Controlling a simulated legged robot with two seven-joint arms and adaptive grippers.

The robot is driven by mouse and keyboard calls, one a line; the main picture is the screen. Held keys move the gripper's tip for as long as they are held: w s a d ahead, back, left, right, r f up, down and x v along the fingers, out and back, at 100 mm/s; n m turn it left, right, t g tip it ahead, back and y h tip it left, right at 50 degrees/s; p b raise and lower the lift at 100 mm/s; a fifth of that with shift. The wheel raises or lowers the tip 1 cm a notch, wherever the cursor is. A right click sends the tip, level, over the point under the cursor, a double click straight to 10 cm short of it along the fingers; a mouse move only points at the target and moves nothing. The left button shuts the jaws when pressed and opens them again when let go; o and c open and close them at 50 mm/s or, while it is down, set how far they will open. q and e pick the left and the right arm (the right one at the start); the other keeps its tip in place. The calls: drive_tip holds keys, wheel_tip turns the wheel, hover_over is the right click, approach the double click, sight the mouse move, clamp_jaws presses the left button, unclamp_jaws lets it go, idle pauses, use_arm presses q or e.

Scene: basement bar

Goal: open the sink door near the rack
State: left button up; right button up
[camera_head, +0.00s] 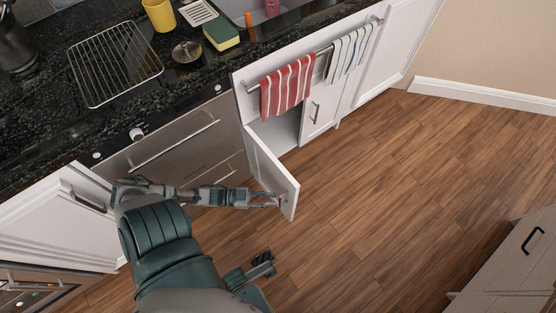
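The white sink door (272,170) stands swung outward from the cabinet below the sink, and the pale inside of the cabinet (278,130) shows beside it. My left gripper (277,200) is at the door's free lower end, by its handle; the handle is mostly hidden by the fingers. I cannot tell whether the fingers are closed on it. My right gripper (263,264) is low, over the floor and apart from the door; its finger state is unclear. A wire rack (115,62) lies on the dark counter, to the left of the sink.
A red striped towel (287,87) and a blue striped towel (351,52) hang on a bar above the cabinet doors. A second white door (321,104) is shut. Steel drawers (165,150) lie left of the open door.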

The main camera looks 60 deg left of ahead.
use_arm(q)
drive_tip(key=shift+v, duration=1.65)
